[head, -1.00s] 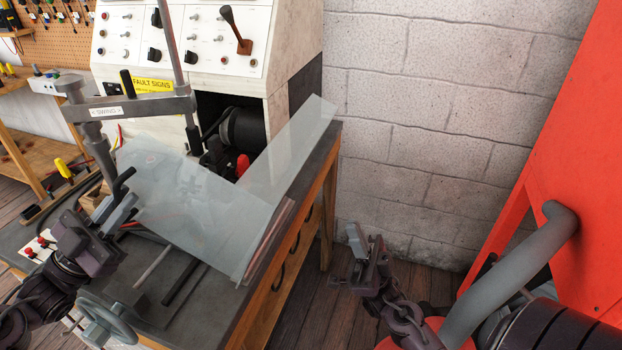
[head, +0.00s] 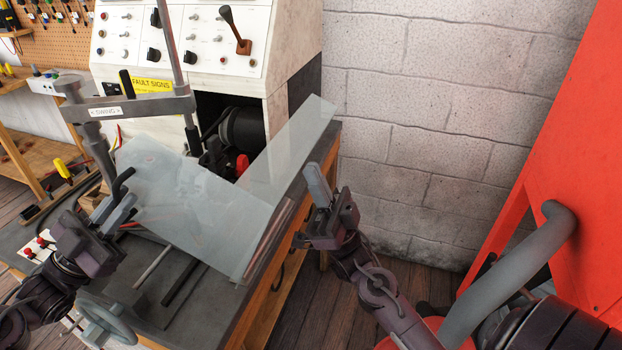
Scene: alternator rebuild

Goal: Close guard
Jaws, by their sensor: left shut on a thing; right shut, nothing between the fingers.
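The clear guard (head: 205,215) has two see-through panels over the bench, a broad one in front and a narrow one (head: 290,150) running back to the right. They meet at an angle. A black hooked handle (head: 122,182) is at the front panel's left edge. My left gripper (head: 122,208) is shut on this handle. My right gripper (head: 318,188) is shut and empty, just right of the panels and apart from them. A dark round machine part (head: 243,128) and a red piece (head: 242,165) sit behind the guard.
The test cabinet (head: 205,45) stands behind the bench (head: 215,310). A swing arm (head: 140,106) on a post is at the left. A handwheel (head: 105,320) is at the bench front. A red frame (head: 565,150) stands at the right. Floor between bench and wall is clear.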

